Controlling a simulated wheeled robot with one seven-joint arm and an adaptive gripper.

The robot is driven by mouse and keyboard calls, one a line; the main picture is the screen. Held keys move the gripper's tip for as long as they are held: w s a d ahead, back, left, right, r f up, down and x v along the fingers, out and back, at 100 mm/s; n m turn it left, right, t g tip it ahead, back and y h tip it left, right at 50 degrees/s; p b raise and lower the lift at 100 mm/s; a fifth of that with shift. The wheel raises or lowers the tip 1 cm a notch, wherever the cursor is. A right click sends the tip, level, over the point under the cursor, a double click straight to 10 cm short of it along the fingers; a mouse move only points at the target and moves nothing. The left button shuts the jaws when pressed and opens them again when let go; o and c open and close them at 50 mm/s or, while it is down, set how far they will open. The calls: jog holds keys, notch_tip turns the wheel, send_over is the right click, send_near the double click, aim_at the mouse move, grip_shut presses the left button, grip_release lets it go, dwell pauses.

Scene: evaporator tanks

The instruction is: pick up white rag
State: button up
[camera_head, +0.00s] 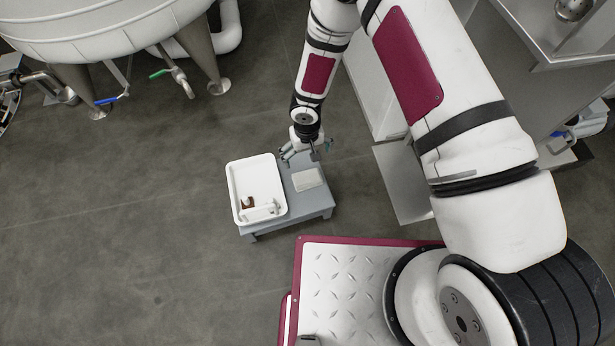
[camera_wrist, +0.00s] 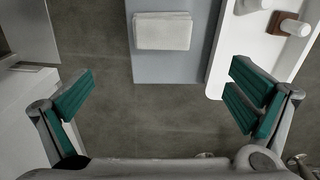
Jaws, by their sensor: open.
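The white rag (camera_head: 307,179) lies flat, a folded rectangle, on the right part of a low grey table in the head view. In the wrist view the rag (camera_wrist: 163,31) is at the top, left of the white tray. My gripper (camera_head: 302,155) is at the table's far edge in the head view, just beyond the rag. In the wrist view my gripper (camera_wrist: 158,103) has its green-padded fingers spread wide with nothing between them. The rag lies ahead of the fingers, apart from them.
The grey table (camera_head: 322,207) also bears a white tray (camera_head: 236,181) on its left. In the tray are a brown item (camera_head: 248,202) and white pieces. A white tank (camera_head: 100,35) on legs stands at upper left. Cabinets (camera_head: 375,85) stand right of the arm. The floor on the left is clear.

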jog(key=b, duration=0.3)
send_over(307, 178)
notch_tip(307, 178, down, 9)
jog(key=shift+w+a+r, duration=0.1)
jog(key=shift+a, duration=0.05)
jog(key=shift+d+f+b, duration=0.2)
jog(key=shift+f+b, duration=1.15)
jog(key=shift+f, duration=1.9)
jog(key=c, duration=1.1)
